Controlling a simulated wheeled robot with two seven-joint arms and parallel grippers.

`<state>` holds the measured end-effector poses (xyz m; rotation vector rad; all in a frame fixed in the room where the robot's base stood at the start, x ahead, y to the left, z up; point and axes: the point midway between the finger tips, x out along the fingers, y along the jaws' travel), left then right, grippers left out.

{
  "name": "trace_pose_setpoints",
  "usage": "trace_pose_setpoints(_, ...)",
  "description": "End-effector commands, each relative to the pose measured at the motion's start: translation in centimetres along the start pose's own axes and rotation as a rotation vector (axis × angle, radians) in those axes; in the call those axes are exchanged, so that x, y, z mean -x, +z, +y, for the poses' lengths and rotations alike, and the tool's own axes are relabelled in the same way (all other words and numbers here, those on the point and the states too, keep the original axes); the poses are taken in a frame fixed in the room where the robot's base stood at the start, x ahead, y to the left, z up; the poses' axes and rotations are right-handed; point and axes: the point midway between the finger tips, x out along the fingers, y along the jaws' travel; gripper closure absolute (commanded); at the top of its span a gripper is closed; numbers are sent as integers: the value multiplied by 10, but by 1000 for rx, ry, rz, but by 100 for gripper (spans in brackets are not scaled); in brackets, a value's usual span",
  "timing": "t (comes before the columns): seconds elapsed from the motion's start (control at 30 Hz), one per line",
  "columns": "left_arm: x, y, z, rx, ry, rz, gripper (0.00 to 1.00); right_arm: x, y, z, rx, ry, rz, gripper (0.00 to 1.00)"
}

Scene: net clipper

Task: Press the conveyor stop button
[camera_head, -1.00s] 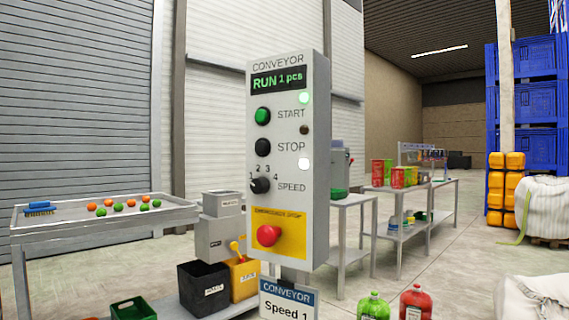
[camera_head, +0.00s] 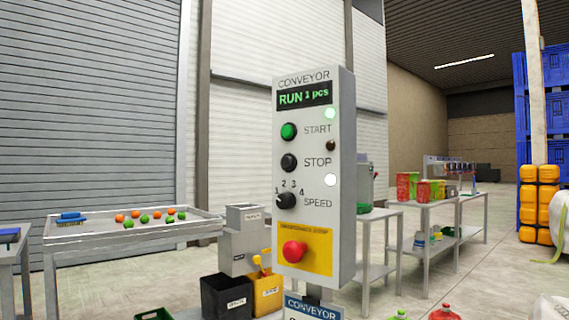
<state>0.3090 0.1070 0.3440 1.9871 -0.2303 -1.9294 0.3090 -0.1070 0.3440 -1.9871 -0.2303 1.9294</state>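The conveyor control box (camera_head: 345,180) is a tall grey panel on a post, near the middle of the head view. The black stop button (camera_head: 289,162) sits beside the word STOP, below the green start button (camera_head: 289,131). Below them are the black speed knob (camera_head: 285,201) and a red emergency stop button (camera_head: 294,251) on a yellow plate. Green-white lamps glow beside START and below STOP. Neither of my grippers is in view.
A table (camera_head: 130,235) with orange and green balls and a blue brush stands left. Grey, black and yellow bins (camera_head: 227,297) stand beside the post at lower left. Tables with containers (camera_head: 433,191) stand behind at right. Open floor lies between them.

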Motion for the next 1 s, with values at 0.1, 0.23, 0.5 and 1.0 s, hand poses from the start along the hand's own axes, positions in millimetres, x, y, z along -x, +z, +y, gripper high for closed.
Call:
trace_pose_setpoints(0.1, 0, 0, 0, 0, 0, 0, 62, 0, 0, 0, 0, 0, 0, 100)
trace_pose_setpoints(0.23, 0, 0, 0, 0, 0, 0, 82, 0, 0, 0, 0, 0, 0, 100)
trace_pose_setpoints(0.5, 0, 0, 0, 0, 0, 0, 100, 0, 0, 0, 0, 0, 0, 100)
trace_pose_setpoints(1.0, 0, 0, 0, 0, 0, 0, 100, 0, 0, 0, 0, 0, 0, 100)
